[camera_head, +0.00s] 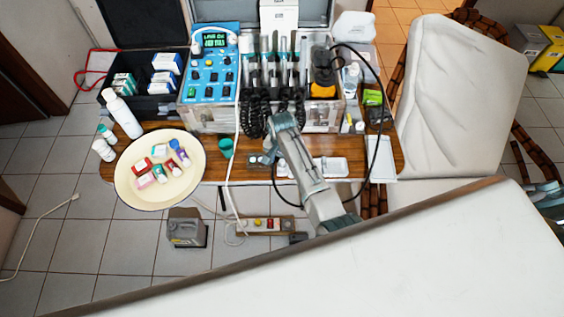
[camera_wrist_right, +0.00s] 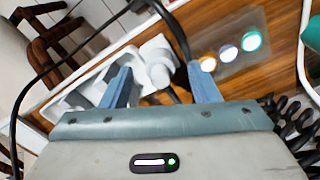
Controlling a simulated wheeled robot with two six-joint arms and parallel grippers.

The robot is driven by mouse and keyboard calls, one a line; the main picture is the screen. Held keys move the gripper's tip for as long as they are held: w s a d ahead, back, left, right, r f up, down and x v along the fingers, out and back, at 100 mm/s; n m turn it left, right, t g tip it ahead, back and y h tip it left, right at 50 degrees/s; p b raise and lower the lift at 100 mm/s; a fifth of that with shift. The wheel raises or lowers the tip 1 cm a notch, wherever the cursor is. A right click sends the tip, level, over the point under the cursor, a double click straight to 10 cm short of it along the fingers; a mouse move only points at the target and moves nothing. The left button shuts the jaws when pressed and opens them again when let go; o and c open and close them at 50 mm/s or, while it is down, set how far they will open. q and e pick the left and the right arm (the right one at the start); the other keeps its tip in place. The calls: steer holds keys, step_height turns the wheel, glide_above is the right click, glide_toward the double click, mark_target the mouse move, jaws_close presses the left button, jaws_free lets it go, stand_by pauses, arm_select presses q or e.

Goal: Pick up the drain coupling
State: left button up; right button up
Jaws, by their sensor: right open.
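A pale, rounded cylindrical piece, which looks like the drain coupling (camera_wrist_right: 158,62), shows in the right wrist view beside a white tray (camera_wrist_right: 78,97). It lies beyond and between the fingertips of my right gripper (camera_wrist_right: 162,78). The blue fingers are spread apart with nothing held between them. I cannot tell whether the piece touches the tray. In the head view my right gripper (camera_head: 270,148) is over the front of the wooden table, and my arm hides part of this area. I cannot make out the coupling there.
A dark cable (camera_wrist_right: 178,32) crosses close to the fingers. Coiled black hoses (camera_head: 254,115) hang from the dental unit (camera_head: 212,75) behind my gripper. A round plate (camera_head: 133,185) with several small bottles stands left. A white padded surface (camera_head: 420,260) fills the lower right.

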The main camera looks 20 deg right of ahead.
steer(key=shift+f, duration=0.55)
steer(key=c, duration=1)
steer(key=shift+r, duration=0.15)
steer(key=shift+c, duration=0.2)
